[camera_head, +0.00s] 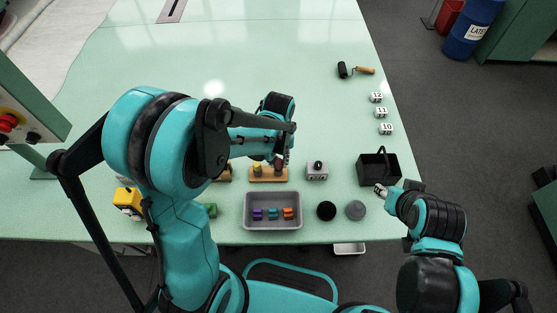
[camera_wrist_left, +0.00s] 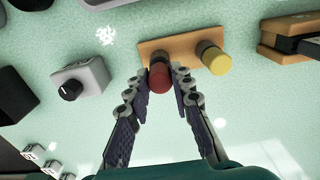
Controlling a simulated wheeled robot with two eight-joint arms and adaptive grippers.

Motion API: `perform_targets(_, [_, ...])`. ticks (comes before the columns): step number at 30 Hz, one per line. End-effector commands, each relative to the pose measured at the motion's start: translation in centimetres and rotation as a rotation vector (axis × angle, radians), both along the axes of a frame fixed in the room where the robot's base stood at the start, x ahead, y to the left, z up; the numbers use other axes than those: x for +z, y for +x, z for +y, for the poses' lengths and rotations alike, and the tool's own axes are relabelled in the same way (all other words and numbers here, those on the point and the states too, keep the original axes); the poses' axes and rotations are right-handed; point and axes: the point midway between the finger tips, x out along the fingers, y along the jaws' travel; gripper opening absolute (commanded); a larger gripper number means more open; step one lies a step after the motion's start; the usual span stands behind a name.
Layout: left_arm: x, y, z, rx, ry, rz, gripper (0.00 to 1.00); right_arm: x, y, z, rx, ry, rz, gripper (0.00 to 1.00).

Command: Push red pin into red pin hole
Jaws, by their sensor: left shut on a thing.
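A small wooden board (camera_head: 268,179) lies on the green table; it also shows in the left wrist view (camera_wrist_left: 183,45). A yellow-topped pin (camera_wrist_left: 215,62) stands in one end of it. My left gripper (camera_wrist_left: 160,82) is shut on a red pin (camera_wrist_left: 160,76), its fingers on either side of the pin. The red pin is at the board's other end, with its red top toward the wrist camera. Its lower end and the hole are hidden, so I cannot tell how deep it sits. My right gripper (camera_head: 381,190) is beside the black basket, its fingers too small to read.
A grey tray (camera_head: 272,224) with small coloured pieces lies nearer me than the board. A grey box with a black knob (camera_head: 317,171) stands right of it. A black basket (camera_head: 391,166), a black disc (camera_head: 326,211) and a grey disc (camera_head: 355,210) are further right. The far table is mostly clear.

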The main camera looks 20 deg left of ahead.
Motion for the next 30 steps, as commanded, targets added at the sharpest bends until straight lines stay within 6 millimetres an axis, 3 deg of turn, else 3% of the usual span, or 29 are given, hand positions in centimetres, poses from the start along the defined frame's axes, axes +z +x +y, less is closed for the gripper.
perform_targets(30, [2.8, 0.0, 0.0, 0.000, 0.000, 0.000, 0.00, 2.1, 0.0, 0.0, 0.000, 0.000, 0.000, 0.40])
